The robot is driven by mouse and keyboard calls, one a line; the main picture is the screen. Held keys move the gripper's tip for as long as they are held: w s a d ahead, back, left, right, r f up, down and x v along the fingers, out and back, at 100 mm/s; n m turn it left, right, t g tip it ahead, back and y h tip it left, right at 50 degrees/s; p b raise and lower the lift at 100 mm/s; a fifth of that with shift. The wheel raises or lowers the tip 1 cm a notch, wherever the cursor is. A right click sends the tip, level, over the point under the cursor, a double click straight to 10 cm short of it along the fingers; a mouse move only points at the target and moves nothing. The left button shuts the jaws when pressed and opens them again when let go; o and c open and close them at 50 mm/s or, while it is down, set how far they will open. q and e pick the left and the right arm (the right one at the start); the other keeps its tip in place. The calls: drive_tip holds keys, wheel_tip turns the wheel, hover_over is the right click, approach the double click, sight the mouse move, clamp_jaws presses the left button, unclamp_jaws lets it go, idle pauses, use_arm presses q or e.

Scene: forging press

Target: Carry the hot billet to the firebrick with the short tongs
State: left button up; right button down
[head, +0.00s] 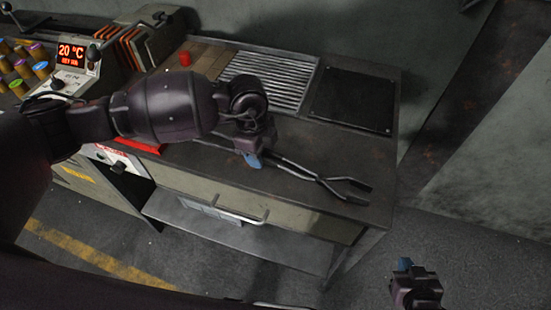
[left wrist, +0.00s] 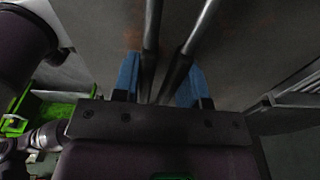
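The short tongs (head: 320,178) lie over the bench top, their dark jaws at the right and their handles under my left gripper (head: 254,160). In the left wrist view, my left gripper (left wrist: 160,82) has its two blue fingers on either side of the dark tong handles (left wrist: 151,50). Finger and handle edges look very close on both sides; whether they press is unclear. My right gripper (head: 408,266) hangs low at the right, in front of the bench, with one blue fingertip showing. I cannot make out the hot billet. A brown brick-like surface (head: 207,60), possibly the firebrick, lies at the back.
The bench (head: 290,215) has a ribbed metal grate (head: 270,78) and a dark plate (head: 353,98) at the back. A red cylinder (head: 185,58) stands behind my arm. A control box with a 20 °C display (head: 71,52) is at the left. A drawer handle (head: 235,215) juts from the front.

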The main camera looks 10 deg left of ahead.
use_arm(q)
clamp_jaws()
drive_tip(key=shift+r, duration=0.15)
drive_tip(key=shift+r+p, duration=0.5)
drive_tip(key=shift+r, duration=0.05)
drive_tip(key=shift+r+p, duration=0.5)
drive_tip(key=shift+r, duration=0.15)
wheel_tip(320, 180, up, 3)
drive_tip(key=shift+f+p, duration=0.1)
drive_tip(key=shift+p, duration=1.15)
wheel_tip(320, 180, up, 5)
drive_tip(key=p, duration=0.3)
drive_tip(key=shift+f, duration=0.2)
